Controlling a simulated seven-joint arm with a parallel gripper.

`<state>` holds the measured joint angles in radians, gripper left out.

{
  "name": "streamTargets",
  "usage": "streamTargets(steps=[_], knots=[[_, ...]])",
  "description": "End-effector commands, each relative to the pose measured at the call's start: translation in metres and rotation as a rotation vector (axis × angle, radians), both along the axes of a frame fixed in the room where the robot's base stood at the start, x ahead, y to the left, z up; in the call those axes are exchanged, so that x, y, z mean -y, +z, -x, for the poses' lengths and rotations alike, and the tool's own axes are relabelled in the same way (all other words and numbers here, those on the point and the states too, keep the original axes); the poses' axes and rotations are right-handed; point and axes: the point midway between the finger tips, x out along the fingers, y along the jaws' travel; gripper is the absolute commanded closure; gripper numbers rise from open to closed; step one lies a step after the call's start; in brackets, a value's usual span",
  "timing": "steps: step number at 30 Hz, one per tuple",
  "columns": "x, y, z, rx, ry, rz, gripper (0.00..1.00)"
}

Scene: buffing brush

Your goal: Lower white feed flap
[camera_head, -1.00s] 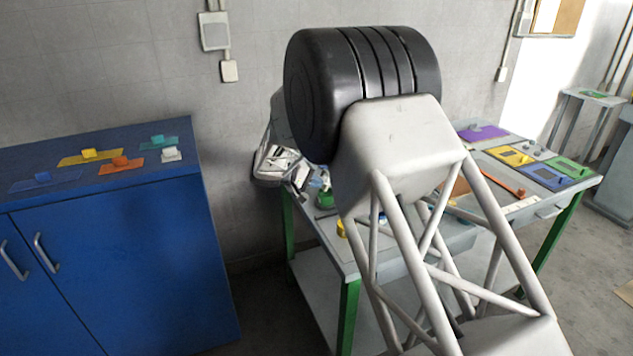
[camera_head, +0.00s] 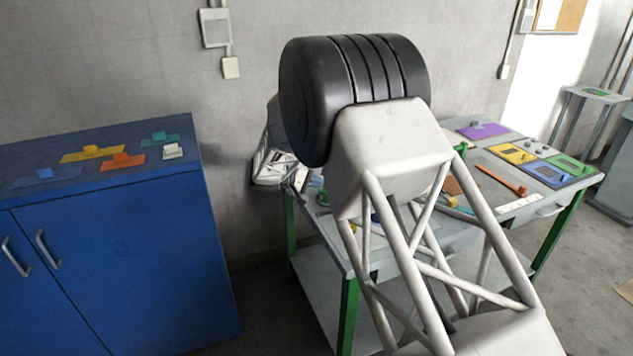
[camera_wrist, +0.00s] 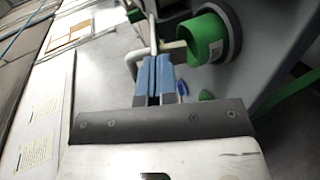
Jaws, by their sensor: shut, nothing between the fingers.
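My gripper shows in the wrist view as two blue fingers (camera_wrist: 153,78) side by side, shut with nothing held. Its tips are close to a pale bent bar (camera_wrist: 135,58), and I cannot tell whether they touch. A green round part (camera_wrist: 205,38) in a grey ring is just right of the fingertips. I cannot make out the white feed flap for certain in either view. In the head view my arm covers the middle of the workbench (camera_head: 335,240), and my fingertips cannot be made out there.
A blue cabinet (camera_head: 120,250) with coloured pieces on top stands left. The bench's right side holds a purple plate (camera_head: 483,131), a yellow panel (camera_head: 511,153), a green panel (camera_head: 570,166) and a red-orange bar (camera_head: 500,178). A wall is close behind.

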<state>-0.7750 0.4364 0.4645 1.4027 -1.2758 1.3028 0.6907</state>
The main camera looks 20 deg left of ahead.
Motion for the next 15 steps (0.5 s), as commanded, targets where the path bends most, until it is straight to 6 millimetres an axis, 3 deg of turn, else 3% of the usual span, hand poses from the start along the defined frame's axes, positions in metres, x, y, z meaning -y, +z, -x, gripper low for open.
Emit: streamTargets(steps=[15], knots=[[-0.0002, -0.0048, 0.0005, 0.020, -0.001, 0.022, 1.00]])
